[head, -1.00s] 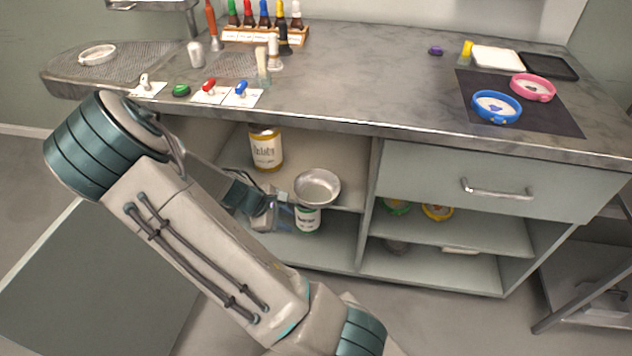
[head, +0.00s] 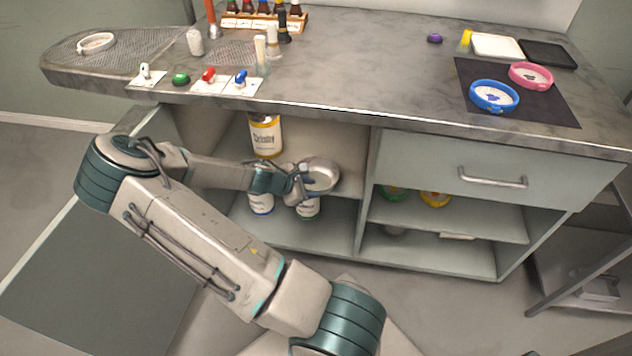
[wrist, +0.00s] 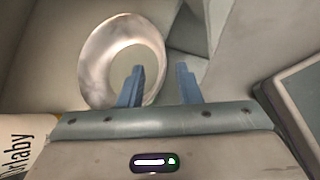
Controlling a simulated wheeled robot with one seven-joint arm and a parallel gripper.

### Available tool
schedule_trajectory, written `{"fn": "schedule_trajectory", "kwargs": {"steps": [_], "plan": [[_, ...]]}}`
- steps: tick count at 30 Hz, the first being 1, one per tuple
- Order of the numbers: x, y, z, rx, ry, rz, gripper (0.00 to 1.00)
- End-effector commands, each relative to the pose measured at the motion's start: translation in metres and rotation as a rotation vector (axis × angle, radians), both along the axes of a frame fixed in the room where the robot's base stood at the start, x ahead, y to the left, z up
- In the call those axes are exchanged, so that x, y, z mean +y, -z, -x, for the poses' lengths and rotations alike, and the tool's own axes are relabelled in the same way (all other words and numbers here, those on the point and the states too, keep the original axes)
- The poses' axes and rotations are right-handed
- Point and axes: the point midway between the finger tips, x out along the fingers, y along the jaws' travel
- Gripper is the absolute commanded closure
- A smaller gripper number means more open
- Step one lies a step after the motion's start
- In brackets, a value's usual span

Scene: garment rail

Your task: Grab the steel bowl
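The steel bowl (head: 322,174) sits on the upper shelf of the open left compartment, at its front right. It also shows in the wrist view (wrist: 97,64), with its hollow facing the camera. My gripper (head: 304,186) is at the bowl's left front side in the head view and partly covers it. In the wrist view my gripper (wrist: 160,68) is open, with a gap between its two blue fingers. The left finger overlaps the bowl's inside and the right finger is outside its rim. I cannot tell whether either finger touches the bowl.
A white jar with a yellow band (head: 266,136) stands left of the bowl on the same shelf. The countertop (head: 350,70) overhangs the compartment. A divider (head: 366,190) is close to the bowl's right.

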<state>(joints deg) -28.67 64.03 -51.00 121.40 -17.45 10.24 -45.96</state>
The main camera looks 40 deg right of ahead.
Motion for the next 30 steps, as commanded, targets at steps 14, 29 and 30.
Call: {"fn": "schedule_trajectory", "kwargs": {"steps": [14, 29, 30], "plan": [[-0.039, 0.035, 0.007, 0.001, 0.002, 0.0, 0.69], [-0.039, 0.034, 0.007, 0.0, 0.001, 0.001, 1.0], [-0.039, 0.034, 0.007, 0.0, 0.001, 0.001, 1.0]]}}
